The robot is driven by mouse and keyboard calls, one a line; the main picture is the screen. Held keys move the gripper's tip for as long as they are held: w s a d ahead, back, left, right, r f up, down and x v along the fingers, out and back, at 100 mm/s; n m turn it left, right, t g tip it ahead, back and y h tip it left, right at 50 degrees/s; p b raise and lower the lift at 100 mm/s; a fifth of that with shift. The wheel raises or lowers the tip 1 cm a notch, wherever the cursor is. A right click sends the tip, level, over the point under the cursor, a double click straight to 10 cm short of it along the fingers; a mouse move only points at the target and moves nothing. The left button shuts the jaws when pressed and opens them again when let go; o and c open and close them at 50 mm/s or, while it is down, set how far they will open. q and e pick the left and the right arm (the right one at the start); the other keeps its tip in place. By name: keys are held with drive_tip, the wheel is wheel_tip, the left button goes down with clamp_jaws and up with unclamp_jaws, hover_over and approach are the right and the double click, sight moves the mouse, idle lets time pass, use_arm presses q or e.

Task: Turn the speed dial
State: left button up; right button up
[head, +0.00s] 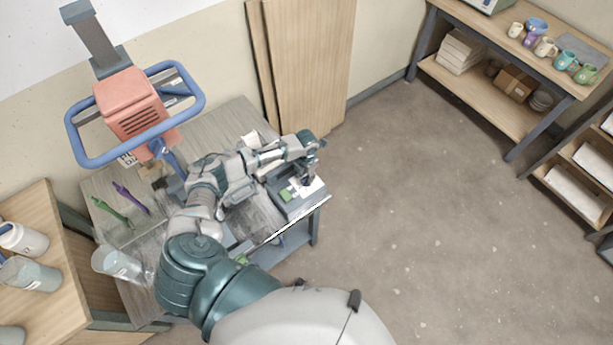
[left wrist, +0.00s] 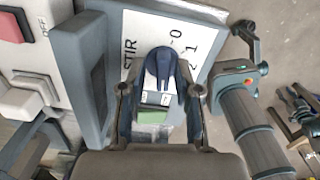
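The speed dial is a dark blue knob (left wrist: 160,68) on a white plate marked STIR, 0 and 1, seen in the left wrist view. A green patch and small light labels show just below the knob. My left gripper (left wrist: 160,92) is open, with one finger on each side of the knob. White plate shows between the fingers and the knob, and I cannot tell whether either finger touches it. In the head view my left gripper (head: 308,180) is over the grey control box (head: 294,204) at the table's right end, hiding the dial.
A red switch (left wrist: 12,26) beside an OFF label is left of the plate. A mixer with a salmon motor housing (head: 132,100) and blue ring handle stands behind the table. A clear container (head: 118,264) is at the table's left. Open floor (head: 430,220) lies to the right.

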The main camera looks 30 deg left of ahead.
sight(306, 177)
use_arm(q)
drive_tip(key=shift+s+f, duration=0.15)
wheel_tip(306, 177, up, 12)
idle(0.6)
drive_tip(key=shift+f, duration=0.1)
